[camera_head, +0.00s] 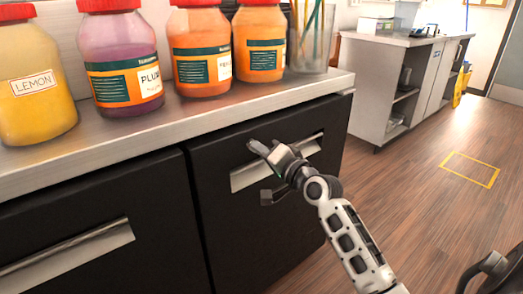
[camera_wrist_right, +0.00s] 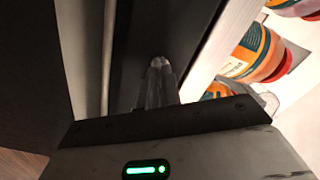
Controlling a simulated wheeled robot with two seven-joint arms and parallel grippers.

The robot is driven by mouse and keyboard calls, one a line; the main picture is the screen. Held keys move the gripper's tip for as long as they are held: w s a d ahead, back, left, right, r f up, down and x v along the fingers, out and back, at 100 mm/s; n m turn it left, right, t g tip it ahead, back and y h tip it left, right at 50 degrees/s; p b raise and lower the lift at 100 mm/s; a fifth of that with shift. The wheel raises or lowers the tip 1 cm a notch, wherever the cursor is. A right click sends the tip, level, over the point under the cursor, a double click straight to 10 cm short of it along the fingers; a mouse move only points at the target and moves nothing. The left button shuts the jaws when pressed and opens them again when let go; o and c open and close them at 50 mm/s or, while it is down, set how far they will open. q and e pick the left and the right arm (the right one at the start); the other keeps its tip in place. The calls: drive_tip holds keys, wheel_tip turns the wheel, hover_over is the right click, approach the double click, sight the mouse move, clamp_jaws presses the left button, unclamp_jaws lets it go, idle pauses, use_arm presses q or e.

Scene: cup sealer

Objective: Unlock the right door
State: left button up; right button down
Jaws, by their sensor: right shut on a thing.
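The right door (camera_head: 225,222) is a black cabinet front under the steel counter, and it looks closed. Its long silver handle (camera_head: 243,178) runs across the upper part. My right gripper (camera_head: 264,151) is at this handle, near its middle, with its fingers at the upper edge. It is shut on the handle, though the contact is partly hidden by the gripper itself. In the right wrist view the fingertips (camera_wrist_right: 160,66) lie close together against the dark door front. No lock shows clearly.
Jars stand on the counter above, including a lemon jar (camera_head: 36,85) and a plum jar (camera_head: 120,65), beside a glass of sticks (camera_head: 308,50). A left door (camera_head: 100,205) adjoins. Wooden floor (camera_head: 425,200) lies clear to the right, before a grey cabinet (camera_head: 375,85).

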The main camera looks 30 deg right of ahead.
use_arm(q)
wheel_tip(320, 180, up, 3)
drive_tip(key=p, duration=0.4)
drive_tip(key=shift+a+p, duration=0.15)
drive_tip(key=shift+p, duration=0.25)
use_arm(e)
drive_tip(key=n, duration=1.1)
drive_tip(key=shift+n, duration=0.5)
drive_tip(key=c, duration=1.6)
unclamp_jaws()
